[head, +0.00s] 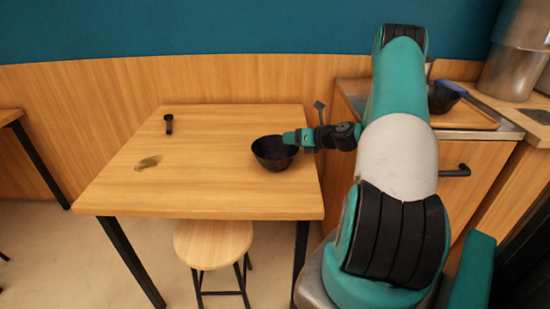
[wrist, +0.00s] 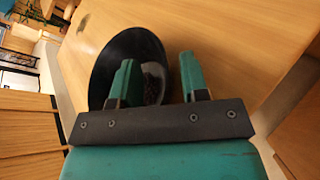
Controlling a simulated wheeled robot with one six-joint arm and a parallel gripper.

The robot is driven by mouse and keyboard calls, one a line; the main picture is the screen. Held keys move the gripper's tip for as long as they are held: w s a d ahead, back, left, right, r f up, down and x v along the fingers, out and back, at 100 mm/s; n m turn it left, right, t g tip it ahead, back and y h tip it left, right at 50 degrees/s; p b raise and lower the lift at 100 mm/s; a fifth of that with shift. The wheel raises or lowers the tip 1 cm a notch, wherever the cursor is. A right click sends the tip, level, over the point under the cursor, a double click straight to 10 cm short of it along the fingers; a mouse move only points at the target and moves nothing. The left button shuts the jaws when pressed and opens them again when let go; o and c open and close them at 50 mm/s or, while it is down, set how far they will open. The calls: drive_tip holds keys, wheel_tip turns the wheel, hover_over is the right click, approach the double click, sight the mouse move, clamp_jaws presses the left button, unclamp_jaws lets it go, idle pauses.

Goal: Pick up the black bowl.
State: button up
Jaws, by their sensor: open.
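The black bowl (head: 272,157) stands upright on the wooden table (head: 200,190), near its right edge. My gripper (head: 292,138) reaches in from the right, at the bowl's rim. In the wrist view, the bowl (wrist: 104,72) lies in front of the fingers. There my gripper (wrist: 158,80) is open, with the left finger over the bowl's inside and the right finger outside the rim. The rim shows in the gap between them. Some dark, grainy contents show in the bowl, partly hidden by the left finger. I cannot tell whether either finger touches the bowl.
A small black object (head: 168,122) stands at the table's back left. A dark patch (head: 148,163) lies on the left part. A round stool (head: 213,243) is at the front. Another dark bowl (head: 440,101) sits on the right counter. The table's middle is clear.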

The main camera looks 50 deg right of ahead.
clamp_jaws()
drive_tip(key=shift+r, duration=0.1)
